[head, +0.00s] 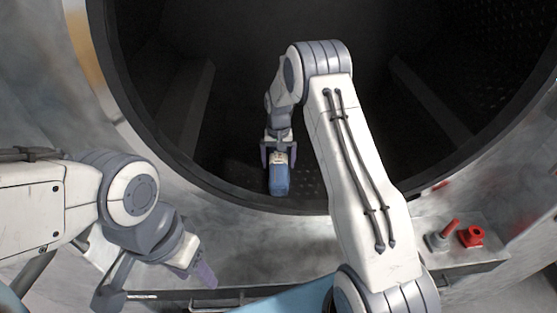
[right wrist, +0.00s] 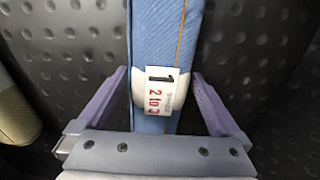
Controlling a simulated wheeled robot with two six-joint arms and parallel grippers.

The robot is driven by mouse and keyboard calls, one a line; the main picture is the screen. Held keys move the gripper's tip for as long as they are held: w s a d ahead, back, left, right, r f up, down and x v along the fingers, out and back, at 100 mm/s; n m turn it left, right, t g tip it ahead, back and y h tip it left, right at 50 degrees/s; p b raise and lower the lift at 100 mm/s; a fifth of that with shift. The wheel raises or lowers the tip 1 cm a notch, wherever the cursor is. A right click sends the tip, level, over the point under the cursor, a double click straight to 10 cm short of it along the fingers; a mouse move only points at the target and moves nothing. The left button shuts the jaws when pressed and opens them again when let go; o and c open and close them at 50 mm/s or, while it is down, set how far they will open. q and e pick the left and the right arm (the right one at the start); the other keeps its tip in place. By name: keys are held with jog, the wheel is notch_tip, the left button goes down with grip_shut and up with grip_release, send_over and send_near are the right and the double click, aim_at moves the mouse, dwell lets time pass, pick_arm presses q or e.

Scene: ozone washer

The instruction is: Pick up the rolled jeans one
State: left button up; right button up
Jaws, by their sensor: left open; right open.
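The rolled jeans (head: 279,181) are a blue bundle lying in the dark drum, near its front lip. In the right wrist view the blue denim roll (right wrist: 150,40) has an orange seam, a white band and a white tag reading "1". My left gripper (head: 205,275) is outside the drum at lower left, open and empty.
Ribs (head: 198,105) run along the drum's inner wall. In the right wrist view a beige item (right wrist: 12,112) lies at the left edge. Red fittings (head: 471,236) sit on a ledge at right.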

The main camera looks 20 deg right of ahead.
aim_at(278, 157)
jog(key=shift+f, duration=0.3)
jog(key=shift+r, duration=0.1)
grip_shut()
jog(key=shift+w+r+b, duration=0.1)
jog(key=shift+r+b, duration=0.3)
jog(key=shift+r, duration=0.1)
notch_tip(278, 157, up, 3)
jog(key=shift+f+b, duration=0.2)
jog(key=shift+b, duration=0.5)
jog(key=s+d+r+b, duration=0.2)
jog(key=s+r, duration=0.5)
jog(key=s, duration=0.4)
jog(key=shift+s+d+r+b, duration=0.15)
jog(key=shift+s+b, duration=0.15)
jog(key=shift+b, duration=0.5)
